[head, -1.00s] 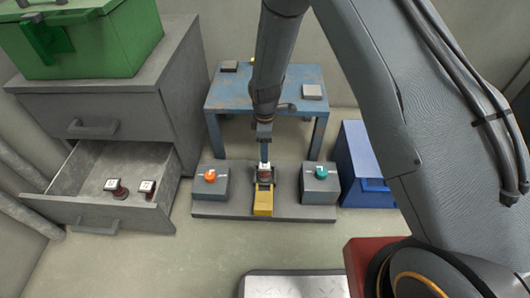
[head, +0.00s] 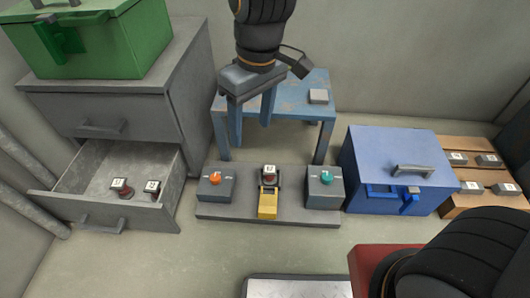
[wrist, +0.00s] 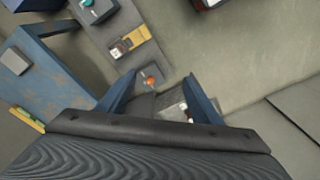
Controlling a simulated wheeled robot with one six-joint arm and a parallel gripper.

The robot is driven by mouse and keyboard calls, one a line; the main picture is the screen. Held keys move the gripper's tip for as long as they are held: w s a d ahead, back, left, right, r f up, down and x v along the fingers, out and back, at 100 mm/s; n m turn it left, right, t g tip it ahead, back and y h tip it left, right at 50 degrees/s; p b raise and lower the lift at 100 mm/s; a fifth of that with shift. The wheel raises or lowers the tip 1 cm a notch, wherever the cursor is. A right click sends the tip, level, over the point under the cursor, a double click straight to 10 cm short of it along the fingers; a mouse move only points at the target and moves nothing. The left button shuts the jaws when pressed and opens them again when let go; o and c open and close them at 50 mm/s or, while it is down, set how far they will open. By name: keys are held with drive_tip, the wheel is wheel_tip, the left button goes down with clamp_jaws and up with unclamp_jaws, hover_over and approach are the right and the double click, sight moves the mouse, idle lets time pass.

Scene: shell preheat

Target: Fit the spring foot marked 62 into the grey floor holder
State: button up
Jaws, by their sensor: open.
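A spring foot (head: 269,173) with a white top label and a dark red body sits in the grey floor holder (head: 230,207), behind its yellow part. It looks upright; its number is too small to read surely. It also shows in the wrist view (wrist: 117,51). My gripper (head: 244,125) is open and empty, raised above and behind the holder, in front of the blue table. In the wrist view its two blue fingers (wrist: 160,80) are spread apart, with the foot beyond them at upper left. Two similar feet (head: 120,187) (head: 152,188) are in the open drawer.
The holder base carries boxes with an orange knob (head: 215,176) and a teal knob (head: 326,176). The open grey drawer (head: 95,212) is left. A blue case (head: 395,165) and a wooden rack (head: 460,208) with several grey blocks are right.

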drive_tip(key=s+d+r+m, duration=0.1)
drive_tip(key=s+r, duration=0.2)
drive_tip(key=s, duration=0.3)
drive_tip(key=s+d+r+m, duration=0.2)
drive_tip(key=s, duration=0.5)
drive_tip(key=shift+s+d+r+m+y, duration=0.2)
drive_tip(key=shift+d+r+m+y, duration=0.1)
drive_tip(key=shift+r+y, duration=0.1)
idle(0.4)
drive_tip(key=d+r+m+h+p, duration=0.1)
drive_tip(key=d+r+m+p, duration=0.2)
drive_tip(key=d+r+p, duration=0.7)
drive_tip(key=d+r+m+h+p, duration=0.1)
drive_tip(key=d+r+m+p, duration=0.2)
drive_tip(key=d+r+p, duration=0.7)
wheel_tip(320, 180, up, 8)
drive_tip(key=p, duration=1.6)
drive_tip(key=shift+d+f+p, duration=0.25)
drive_tip(key=shift+p, duration=0.1)
